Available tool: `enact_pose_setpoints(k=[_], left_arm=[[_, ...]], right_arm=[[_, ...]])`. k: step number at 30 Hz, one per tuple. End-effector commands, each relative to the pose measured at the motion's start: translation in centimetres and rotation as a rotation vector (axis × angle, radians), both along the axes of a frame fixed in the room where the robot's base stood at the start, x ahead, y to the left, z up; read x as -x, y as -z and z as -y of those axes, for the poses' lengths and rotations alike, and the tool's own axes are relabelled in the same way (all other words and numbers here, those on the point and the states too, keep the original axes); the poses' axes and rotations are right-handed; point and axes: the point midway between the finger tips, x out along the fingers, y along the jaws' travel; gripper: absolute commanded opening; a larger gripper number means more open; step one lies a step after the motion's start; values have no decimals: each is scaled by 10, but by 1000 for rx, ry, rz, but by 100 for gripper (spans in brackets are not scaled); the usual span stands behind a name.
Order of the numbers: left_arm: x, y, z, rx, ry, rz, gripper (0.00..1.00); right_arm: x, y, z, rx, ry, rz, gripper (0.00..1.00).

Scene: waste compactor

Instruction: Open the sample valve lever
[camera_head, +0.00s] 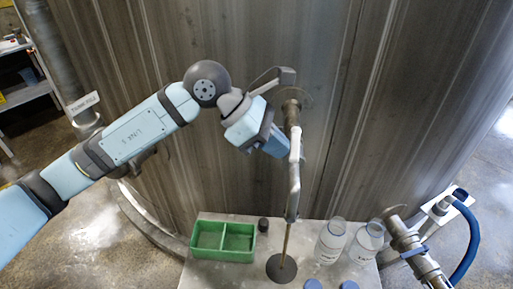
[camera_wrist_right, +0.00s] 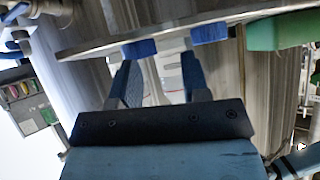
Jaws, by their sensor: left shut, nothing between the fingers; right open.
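The sample valve pipe (camera_head: 293,185) comes out of the tank wall and runs down above the table. A pale upright bar (camera_head: 295,146) lies along its upper part and looks like the lever. A grey angled bar (camera_head: 284,77) shows above; I cannot tell whether it belongs to the valve or to my wrist. My left gripper (camera_head: 283,150) is shut and empty, with its tips close to the left side of the pale bar; I cannot tell if they touch. My right gripper (camera_wrist_right: 160,72) shows only in the right wrist view, open and empty, near the table edge.
The metal table (camera_head: 215,274) holds a green divided tray (camera_head: 222,257), clear bottles (camera_head: 331,243), blue caps (camera_head: 312,285) and a dark round disc (camera_head: 281,268) under the pipe. A blue hose (camera_head: 470,245) stands at right. The tank wall (camera_head: 400,120) closes off the back.

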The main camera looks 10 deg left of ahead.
Motion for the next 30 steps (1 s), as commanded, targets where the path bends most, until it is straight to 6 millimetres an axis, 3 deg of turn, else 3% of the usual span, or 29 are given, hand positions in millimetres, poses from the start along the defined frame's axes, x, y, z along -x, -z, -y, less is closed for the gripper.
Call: enact_pose_setpoints(k=[7, 23, 30], left_arm=[[2, 2, 9, -1, 15, -2, 0], [2, 1, 10, -2, 17, -2, 0], [-3, -15, 0, -3, 15, 0, 0]], right_arm=[[0, -2, -3, -3, -2, 16, 43], [5, 4, 1, 13, -15, 5, 43], [1, -1, 2, 11, -9, 11, 43]])
